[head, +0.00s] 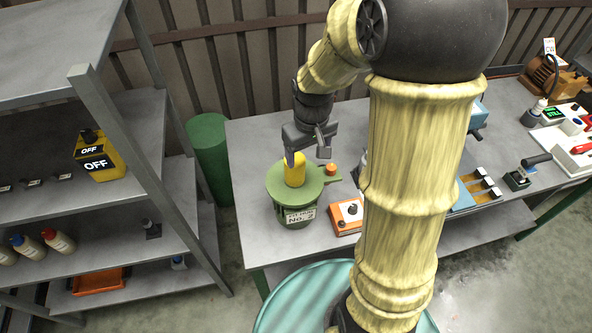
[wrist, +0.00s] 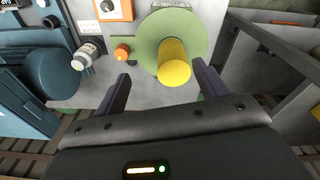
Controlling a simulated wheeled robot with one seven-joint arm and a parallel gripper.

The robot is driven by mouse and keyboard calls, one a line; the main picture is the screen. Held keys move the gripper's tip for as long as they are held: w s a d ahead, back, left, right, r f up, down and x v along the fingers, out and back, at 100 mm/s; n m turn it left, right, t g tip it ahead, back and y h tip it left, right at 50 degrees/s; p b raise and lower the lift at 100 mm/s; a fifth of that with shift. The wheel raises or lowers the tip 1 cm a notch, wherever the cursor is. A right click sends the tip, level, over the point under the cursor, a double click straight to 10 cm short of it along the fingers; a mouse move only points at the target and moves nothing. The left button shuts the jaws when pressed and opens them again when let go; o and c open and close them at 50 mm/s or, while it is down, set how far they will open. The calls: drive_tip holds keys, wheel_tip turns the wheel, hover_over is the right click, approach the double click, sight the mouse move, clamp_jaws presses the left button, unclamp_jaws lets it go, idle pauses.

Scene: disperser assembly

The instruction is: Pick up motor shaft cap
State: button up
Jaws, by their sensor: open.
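The yellow cylinder, which looks like the motor shaft cap (head: 294,172), stands upright on the round green lid of a green pot (head: 294,203) near the table's left end. In the wrist view the yellow cap (wrist: 174,66) shows between the finger lines, nearer the right finger and just beyond the tips. My gripper (head: 307,156) is open and empty, pointing down at the cap. In the head view one finger overlaps the cap's upper part. Whether it touches the cap cannot be told.
An orange knob (head: 331,169) sits at the lid's right edge. An orange-and-white dial box (head: 347,216) stands right of the pot. A grey shelf (head: 130,215) is at the left, and a green cylinder (head: 208,155) stands behind. The table's left front is bare.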

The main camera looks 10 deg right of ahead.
drive_tip(key=s+f+m+t+b, duration=0.1)
drive_tip(key=s+f+m+b, duration=0.1)
drive_tip(key=s+f+b, duration=0.7)
drive_tip(key=shift+f+m+b, duration=0.4)
drive_tip(key=shift+f+b, duration=0.1)
drive_tip(key=shift+f, duration=0.1)
